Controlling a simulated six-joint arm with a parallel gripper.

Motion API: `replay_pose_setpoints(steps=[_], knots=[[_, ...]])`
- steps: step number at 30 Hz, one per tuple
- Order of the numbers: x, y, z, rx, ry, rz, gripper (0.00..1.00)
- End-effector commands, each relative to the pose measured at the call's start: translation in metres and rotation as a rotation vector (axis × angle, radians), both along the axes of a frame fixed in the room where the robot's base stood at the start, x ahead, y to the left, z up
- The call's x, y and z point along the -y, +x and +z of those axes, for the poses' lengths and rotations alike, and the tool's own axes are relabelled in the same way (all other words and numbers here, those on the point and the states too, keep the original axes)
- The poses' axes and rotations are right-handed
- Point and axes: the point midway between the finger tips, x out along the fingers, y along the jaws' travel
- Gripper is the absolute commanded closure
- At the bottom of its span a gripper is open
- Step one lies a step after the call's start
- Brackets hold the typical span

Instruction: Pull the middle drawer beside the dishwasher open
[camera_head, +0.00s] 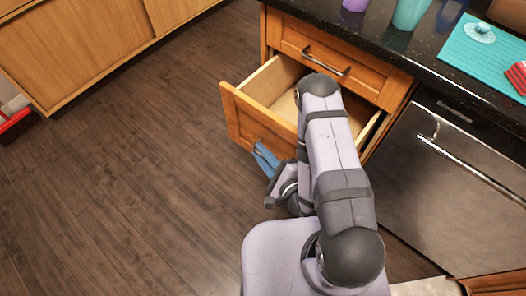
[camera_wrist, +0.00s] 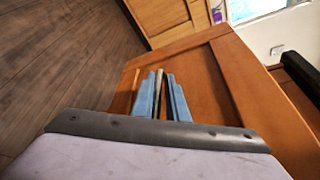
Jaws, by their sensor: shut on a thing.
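The middle drawer (camera_head: 238,115) is pulled well out from the cabinet beside the dishwasher (camera_head: 455,180). Its pale inside shows and looks empty where visible. My gripper (camera_head: 262,158) is at the outer side of the drawer front, with its blue fingers against the lower part. In the wrist view the fingers (camera_wrist: 161,92) are shut on the drawer handle (camera_wrist: 158,80), a thin bar between them. The drawer's wooden front (camera_wrist: 205,75) fills the middle of that view. My arm covers the right part of the drawer in the head view.
A shut top drawer (camera_head: 330,55) with a bar handle is above. The dark counter (camera_head: 390,45) holds a purple cup (camera_head: 355,5), a teal cup (camera_head: 410,14) and a teal mat (camera_head: 480,60). Wood floor (camera_head: 120,170) is clear to the left.

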Motion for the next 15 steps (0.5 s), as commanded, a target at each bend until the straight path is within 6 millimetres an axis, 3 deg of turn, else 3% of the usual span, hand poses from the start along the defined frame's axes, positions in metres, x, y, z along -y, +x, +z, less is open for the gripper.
replay_pose_setpoints(steps=[1, 2, 15], knots=[[-0.0011, -0.0011, -0.004, -0.011, -0.004, 0.006, 0.8], [-0.001, -0.0009, -0.0038, -0.01, -0.004, 0.005, 0.72], [0.0005, 0.0001, -0.0001, -0.005, -0.002, 0.001, 0.72]])
